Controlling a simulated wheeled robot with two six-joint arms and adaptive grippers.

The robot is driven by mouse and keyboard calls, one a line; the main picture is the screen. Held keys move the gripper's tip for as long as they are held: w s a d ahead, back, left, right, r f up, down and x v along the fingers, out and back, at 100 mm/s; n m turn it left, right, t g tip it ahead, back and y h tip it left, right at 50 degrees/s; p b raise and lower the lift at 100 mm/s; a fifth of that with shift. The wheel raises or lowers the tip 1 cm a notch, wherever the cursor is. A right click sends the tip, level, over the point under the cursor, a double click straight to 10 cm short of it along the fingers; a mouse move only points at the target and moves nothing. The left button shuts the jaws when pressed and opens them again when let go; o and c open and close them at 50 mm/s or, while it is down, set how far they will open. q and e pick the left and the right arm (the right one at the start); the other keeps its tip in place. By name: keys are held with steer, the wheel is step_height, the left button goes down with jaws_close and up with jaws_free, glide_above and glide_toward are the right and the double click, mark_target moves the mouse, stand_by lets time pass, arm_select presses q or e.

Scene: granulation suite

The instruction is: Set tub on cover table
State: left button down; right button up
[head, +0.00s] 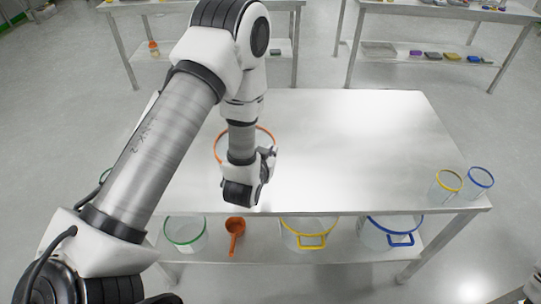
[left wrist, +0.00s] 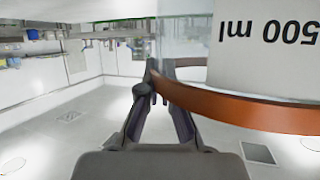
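The tub is clear with an orange rim (head: 219,141). In the head view it shows behind my left wrist, over the left part of the steel table (head: 350,145); I cannot tell whether it touches the top. In the left wrist view its orange rim (left wrist: 235,108) and a white label reading 500 ml show large and upside down. My left gripper (left wrist: 153,84) has its fingers drawn close together at the tub's rim and looks shut on it. In the head view the left fingertips are mostly hidden. Which table is the cover table is not marked.
Yellow-rimmed (head: 448,181) and blue-rimmed (head: 480,178) tubs stand at the table's right corner. The lower shelf holds green-rimmed (head: 185,232), yellow (head: 309,232) and blue (head: 391,231) vessels and an orange scoop (head: 235,234). Two more tables stand behind. The table's middle is clear.

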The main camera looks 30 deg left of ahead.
arm_select(q)
step_height(320, 180, down, 2)
steer(key=shift+w, duration=0.1)
steer(key=shift+f, duration=0.1)
steer(key=c, duration=1.3)
jaws_free()
